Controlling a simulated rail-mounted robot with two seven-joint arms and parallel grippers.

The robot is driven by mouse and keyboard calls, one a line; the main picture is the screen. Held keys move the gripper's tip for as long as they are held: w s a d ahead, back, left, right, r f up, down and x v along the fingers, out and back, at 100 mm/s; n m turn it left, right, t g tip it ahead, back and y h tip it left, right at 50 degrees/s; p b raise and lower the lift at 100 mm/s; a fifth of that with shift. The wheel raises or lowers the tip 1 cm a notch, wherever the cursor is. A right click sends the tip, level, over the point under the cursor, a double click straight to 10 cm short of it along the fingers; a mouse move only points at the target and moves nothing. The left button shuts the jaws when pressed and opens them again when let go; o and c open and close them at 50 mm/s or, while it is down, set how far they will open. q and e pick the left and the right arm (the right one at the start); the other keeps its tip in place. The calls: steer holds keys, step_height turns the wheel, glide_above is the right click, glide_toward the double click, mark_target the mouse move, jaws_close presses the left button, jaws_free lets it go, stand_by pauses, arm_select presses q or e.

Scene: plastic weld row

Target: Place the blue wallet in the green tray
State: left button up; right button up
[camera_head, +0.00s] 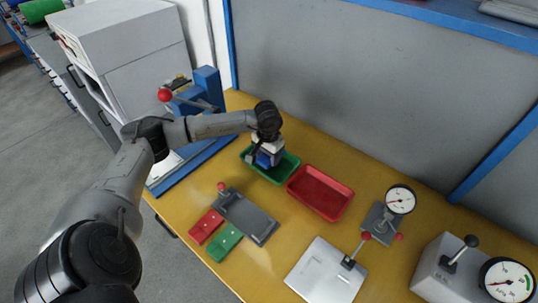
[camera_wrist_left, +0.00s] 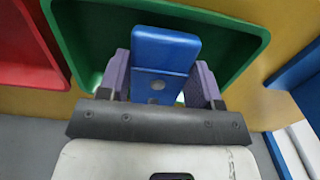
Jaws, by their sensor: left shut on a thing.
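The blue wallet (camera_wrist_left: 165,50) is held between the two purple fingers of my left gripper (camera_wrist_left: 162,85) in the left wrist view. In the head view, my left gripper (camera_head: 266,158) is over the green tray (camera_head: 286,172), with a bit of the blue wallet showing at its tip. The green tray (camera_wrist_left: 262,38) lies behind the wallet in the wrist view. Whether the wallet touches the tray floor cannot be told. My right gripper is not in view.
An empty red tray (camera_head: 320,192) sits right of the green tray. A grey plate with a red-knobbed lever (camera_head: 248,216), red and green blocks (camera_head: 225,242), a silver plate (camera_head: 325,272) and gauges (camera_head: 400,199) stand nearer. A blue press (camera_head: 207,88) is at left; a grey wall behind.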

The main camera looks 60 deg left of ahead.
arm_select(q)
steer(key=shift+f, duration=1.3)
steer(key=shift+f+b, duration=0.1)
steer(key=shift+b, duration=0.2)
steer(key=o, duration=0.9)
steer(key=shift+r, duration=0.35)
step_height(320, 180, up, 5)
steer(key=shift+r+p, duration=0.1)
steer(key=shift+p, duration=0.6)
